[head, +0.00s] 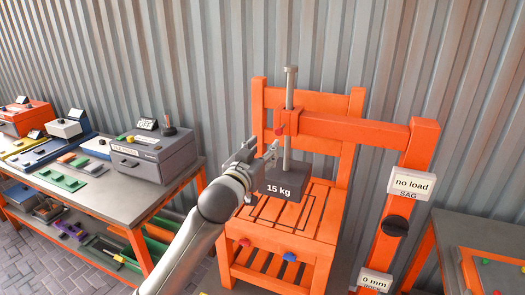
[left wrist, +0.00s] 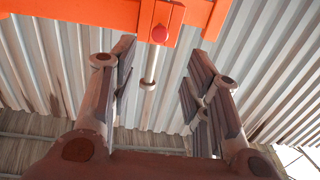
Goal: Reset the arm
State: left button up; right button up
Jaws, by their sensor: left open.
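My left arm comes up from the bottom of the head view. Its gripper (head: 264,152) is open beside the grey upright rod (head: 289,95), just above the dark block marked 15 kg (head: 284,190). In the left wrist view the two fingers of the gripper (left wrist: 162,68) stand apart with nothing gripped. The rod (left wrist: 151,68) shows in the gap between them, with a collar on it. I cannot tell how far beyond the fingertips the rod is. The block stands over the slatted seat of an orange chair-like frame (head: 356,105). My right gripper is not in view.
An orange beam (head: 365,131) with a red knob (left wrist: 159,33) crosses above the gripper. The post carries a "no load" sign (head: 411,186) and a black knob (head: 395,226). A bench (head: 97,197) with a grey box (head: 155,155) stands left. A corrugated wall is behind.

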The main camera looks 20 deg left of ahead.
pick_arm(q)
jog(key=shift+f, duration=0.1)
jog(key=s+a+f+g+b, duration=0.1)
jog(key=s+f+g+b, duration=0.15)
jog(key=f, duration=1.85)
jog(key=s+a+f+g+b, duration=0.15)
jog(key=f+g, duration=0.25)
jog(key=f, duration=1.7)
jog(key=s+f+m+g+b, duration=0.1)
jog(key=s+f+g, duration=0.1)
jog(key=s+f, duration=0.75)
jog(key=s+f+g+b, duration=0.15)
jog(key=s+f, duration=0.45)
jog(key=f, duration=0.6)
jog(key=s+f+g, duration=0.2)
jog(key=s+f, duration=0.5)
jog(key=s, duration=0.6)
jog(key=s+d+f+g+b, duration=0.1)
jog(key=s+f, duration=0.5)
jog(key=s, duration=0.7)
jog(key=s+d+f+m+g+b, duration=0.1)
jog(key=s+f+g, duration=0.3)
jog(key=s, duration=0.9)
notch_tip(320, 180, down, 4)
jog(key=shift+s+r+y, duration=0.15)
jog(key=shift+s+y, duration=0.15)
